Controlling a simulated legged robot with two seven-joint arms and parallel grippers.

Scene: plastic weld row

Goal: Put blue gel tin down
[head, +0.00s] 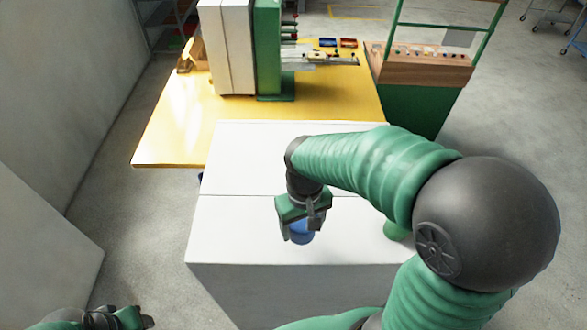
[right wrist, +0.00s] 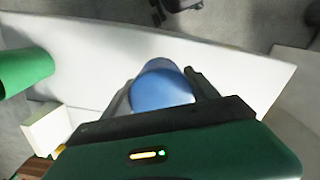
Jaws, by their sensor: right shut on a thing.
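The blue gel tin (head: 302,236) is between the fingers of my right gripper (head: 300,222), over the white-topped cabinet (head: 240,228) in the head view. In the right wrist view the blue tin (right wrist: 162,88) sits between the two dark fingers of my right gripper (right wrist: 165,95), which is shut on it. I cannot tell whether the tin touches the white top. My left gripper (head: 118,318) is at the bottom left corner of the head view, away from the cabinet; its fingers are too cut off to read.
A yellow table (head: 170,140) with a green and white machine (head: 268,50) stands behind the cabinet. A green item (head: 397,231) stands on the white top to the right, partly behind my arm. The white top left of the tin is clear.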

